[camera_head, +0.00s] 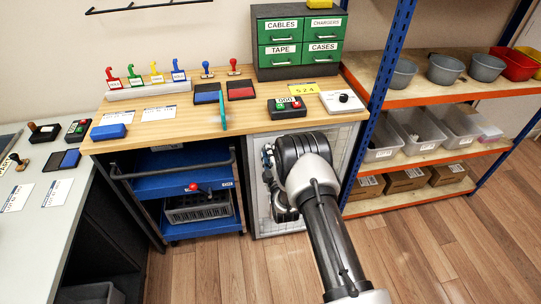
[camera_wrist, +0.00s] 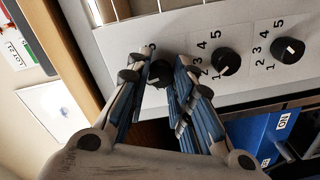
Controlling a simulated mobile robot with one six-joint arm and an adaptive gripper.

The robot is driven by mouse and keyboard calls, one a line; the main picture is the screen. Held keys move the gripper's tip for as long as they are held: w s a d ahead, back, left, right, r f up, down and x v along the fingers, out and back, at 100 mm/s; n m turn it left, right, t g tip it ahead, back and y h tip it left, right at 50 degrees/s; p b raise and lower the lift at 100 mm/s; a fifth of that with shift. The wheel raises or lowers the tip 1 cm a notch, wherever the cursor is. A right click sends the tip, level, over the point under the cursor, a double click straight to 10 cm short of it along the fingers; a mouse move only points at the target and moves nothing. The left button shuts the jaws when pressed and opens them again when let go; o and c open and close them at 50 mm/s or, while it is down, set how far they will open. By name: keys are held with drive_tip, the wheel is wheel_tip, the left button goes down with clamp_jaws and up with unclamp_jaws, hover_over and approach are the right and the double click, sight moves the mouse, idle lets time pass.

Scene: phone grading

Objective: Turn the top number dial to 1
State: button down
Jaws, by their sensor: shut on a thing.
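A light grey panel (camera_wrist: 205,35) carries three black number dials in a row in the wrist view. The top dial (camera_wrist: 160,72), nearest the wooden bench edge, sits between the fingertips of my gripper (camera_wrist: 160,84), which is shut on it. Its pointer and most of its numbers are hidden by the fingers. The middle dial (camera_wrist: 226,62) and the bottom dial (camera_wrist: 289,50) are free, with white pointer marks and printed numbers. In the head view my gripper (camera_head: 267,154) is at the left edge of the panel (camera_head: 345,142), below the bench top; the dials are mostly hidden there.
The wooden bench (camera_head: 232,117) is above the panel, with a yellow card reading 524 (camera_head: 303,89) and a button box (camera_head: 287,107) on it. A blue cart (camera_head: 185,160) stands left of the panel. A shelf rack (camera_head: 415,100) stands to the right.

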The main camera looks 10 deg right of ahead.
drive_tip(key=n, duration=1.3)
drive_tip(key=shift+f+n, duration=0.1)
drive_tip(key=shift+n, duration=0.2)
idle(0.4)
drive_tip(key=c, duration=1.4)
unclamp_jaws()
drive_tip(key=s, duration=1.2)
drive_tip(key=shift+a, duration=0.2)
